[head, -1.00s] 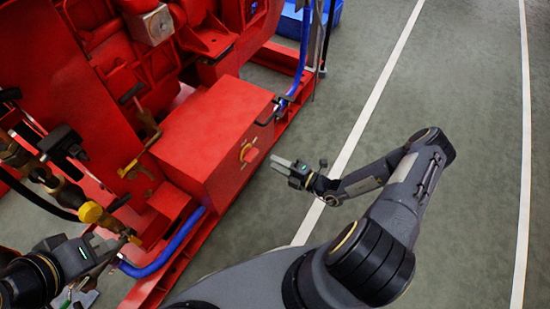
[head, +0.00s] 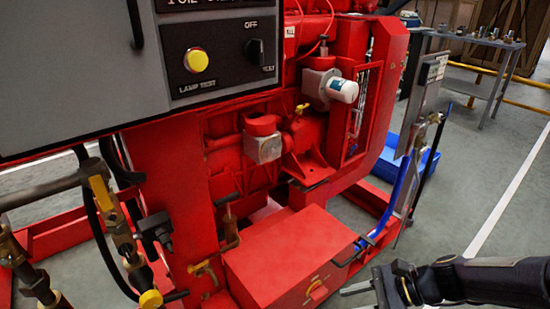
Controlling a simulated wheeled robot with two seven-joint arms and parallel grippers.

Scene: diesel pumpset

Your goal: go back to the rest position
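My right gripper (head: 357,296) is at the bottom edge in the head view, right of the red box (head: 290,262) on the pumpset's base. Its fingers point left, look apart and hold nothing that I can see. The frame's lower edge cuts off part of it. Its dark forearm comes in from the right. My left gripper is not in view. The red diesel pumpset (head: 170,190) fills the left and middle, with a grey control panel (head: 220,85) at upper left.
Pipes with a yellow-handled valve (head: 102,194) and a yellow cap (head: 151,299) stand at left. A blue hose (head: 399,190) and a blue bin (head: 385,165) are at the pumpset's right end. A grey table (head: 480,42) stands behind. Floor at right is clear.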

